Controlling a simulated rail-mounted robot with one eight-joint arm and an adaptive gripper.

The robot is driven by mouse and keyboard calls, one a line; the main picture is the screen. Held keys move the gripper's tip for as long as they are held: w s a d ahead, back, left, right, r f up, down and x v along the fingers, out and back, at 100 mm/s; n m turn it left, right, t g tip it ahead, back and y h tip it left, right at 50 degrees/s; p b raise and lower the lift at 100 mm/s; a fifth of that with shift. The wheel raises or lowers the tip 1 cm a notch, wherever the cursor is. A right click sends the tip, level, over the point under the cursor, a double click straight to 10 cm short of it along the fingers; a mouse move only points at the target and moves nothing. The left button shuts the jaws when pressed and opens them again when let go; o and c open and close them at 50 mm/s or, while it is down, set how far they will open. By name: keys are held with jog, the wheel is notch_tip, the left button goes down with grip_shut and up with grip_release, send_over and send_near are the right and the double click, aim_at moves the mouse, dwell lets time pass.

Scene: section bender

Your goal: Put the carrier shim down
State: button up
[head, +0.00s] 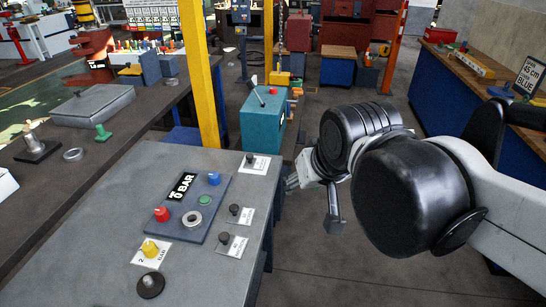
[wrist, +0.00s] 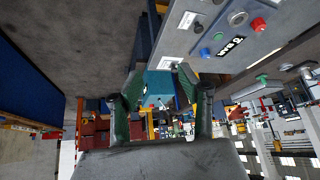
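My gripper (head: 314,192) hangs beside the right edge of the grey control table, partly hidden by my own wrist. In the wrist view its two green-padded fingers stand apart, and the gap (wrist: 160,88) between them shows only the background, with nothing held. I cannot tell for certain which thing is the carrier shim. Another metal ring (head: 73,155) lies on the dark bench at the left.
A yellow post (head: 202,80) rises behind the table. A teal box (head: 262,118) stands beyond it. A wooden-topped bench (head: 465,85) is at the right. Open floor lies between.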

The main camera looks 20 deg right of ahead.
jog(key=s+f, duration=0.2)
jog(key=s, duration=0.1)
jog(key=shift+f+n+t, duration=0.2)
jog(key=shift+n+t, duration=0.1)
jog(key=shift+n, duration=0.1)
notch_tip(320, 180, down, 3)
jog(key=b, duration=0.2)
jog(key=shift+r+b, duration=0.2)
jog(key=shift+b, duration=0.1)
